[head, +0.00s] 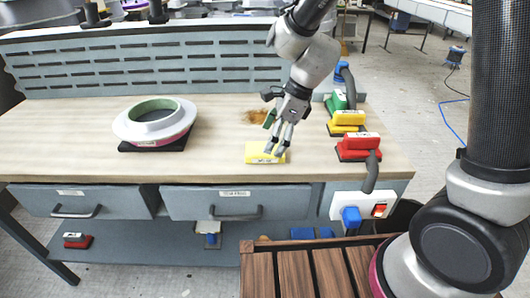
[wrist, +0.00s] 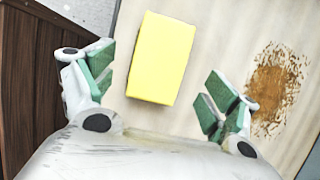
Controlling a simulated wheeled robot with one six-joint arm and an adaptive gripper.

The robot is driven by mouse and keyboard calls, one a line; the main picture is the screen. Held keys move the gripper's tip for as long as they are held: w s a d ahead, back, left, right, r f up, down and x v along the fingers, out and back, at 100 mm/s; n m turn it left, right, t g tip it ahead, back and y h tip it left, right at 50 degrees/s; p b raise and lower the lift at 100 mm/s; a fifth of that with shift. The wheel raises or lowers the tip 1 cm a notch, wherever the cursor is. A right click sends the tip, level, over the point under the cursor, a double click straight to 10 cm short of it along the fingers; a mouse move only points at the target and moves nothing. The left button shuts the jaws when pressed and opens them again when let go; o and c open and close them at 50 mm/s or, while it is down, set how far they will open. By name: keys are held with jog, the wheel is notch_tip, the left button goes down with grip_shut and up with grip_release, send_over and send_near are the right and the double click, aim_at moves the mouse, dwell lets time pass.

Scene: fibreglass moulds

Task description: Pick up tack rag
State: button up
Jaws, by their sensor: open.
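The tack rag appears to be the yellow rectangular block (head: 262,153) lying on the wooden bench top near its front edge. It also shows in the wrist view (wrist: 161,57), slightly tilted and fully uncovered. My gripper (head: 276,150) is over its right part in the head view. In the wrist view my gripper (wrist: 155,90) is open, with green-padded fingers on either side of the yellow block's near end. The fingers appear apart from it, and nothing is between them. The exact height above the bench is hard to tell.
A white ring-shaped mould (head: 126,124) sits on a dark pad at left. Red (head: 359,142), yellow (head: 347,118) and green (head: 336,101) sanding tools stand at the right end. A brown stain (wrist: 276,90) marks the bench beside the block. A slatted wooden surface (head: 295,275) lies in front.

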jog(key=shift+x, duration=1.5)
jog(key=shift+s+r, duration=0.1)
jog(key=c, duration=1)
jog(key=shift+c, duration=0.2)
notch_tip(320, 180, up, 10)
jog(key=shift+o, duration=0.5)
jog(key=shift+d, duration=0.1)
jog(key=shift+c, duration=0.4)
